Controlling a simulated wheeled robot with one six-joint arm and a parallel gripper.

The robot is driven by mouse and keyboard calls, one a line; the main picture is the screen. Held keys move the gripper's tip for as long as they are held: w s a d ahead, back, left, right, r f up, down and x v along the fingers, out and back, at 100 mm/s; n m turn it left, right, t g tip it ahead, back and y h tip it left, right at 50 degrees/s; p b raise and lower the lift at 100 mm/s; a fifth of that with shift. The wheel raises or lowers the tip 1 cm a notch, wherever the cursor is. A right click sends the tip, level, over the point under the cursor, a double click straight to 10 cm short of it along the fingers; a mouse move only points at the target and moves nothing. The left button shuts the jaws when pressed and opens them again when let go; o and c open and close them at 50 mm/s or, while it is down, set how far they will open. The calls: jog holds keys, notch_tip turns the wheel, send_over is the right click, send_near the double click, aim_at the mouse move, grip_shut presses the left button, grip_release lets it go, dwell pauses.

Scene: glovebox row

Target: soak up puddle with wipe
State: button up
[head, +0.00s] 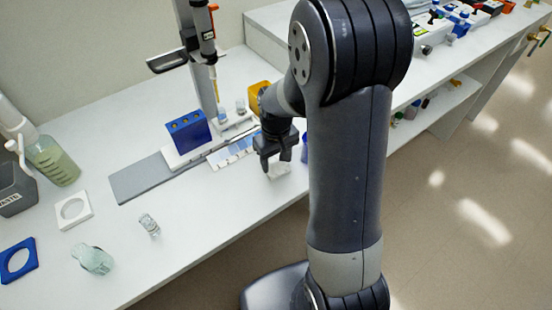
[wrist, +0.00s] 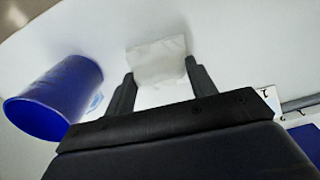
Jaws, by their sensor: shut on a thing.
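My gripper (head: 274,163) is low over the white bench and shut on a white wipe (head: 279,171). In the wrist view the wipe (wrist: 158,62) is a pale, slightly creased square between and beyond the fingertips (wrist: 157,80). I cannot tell whether it touches the bench. No puddle can be clearly made out in either view. A small pale blue patch (wrist: 95,103) shows beside the blue cup in the wrist view, but I cannot tell what it is. My arm hides part of the bench.
A blue cup (wrist: 55,98) stands close left of my gripper in the wrist view. A blue rack (head: 189,132) and a pipette stand (head: 201,60) are behind. A small vial (head: 149,225), white ring holder (head: 73,210) and pale green item (head: 92,259) are left.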

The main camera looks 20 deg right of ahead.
jog(key=r+p, duration=0.2)
jog(key=r, duration=0.2)
jog(key=shift+d+p, duration=0.2)
jog(key=shift+p, duration=0.2)
jog(key=shift+r+p, duration=1.65)
jog(key=shift+r, duration=0.4)
jog(key=shift+a, duration=0.1)
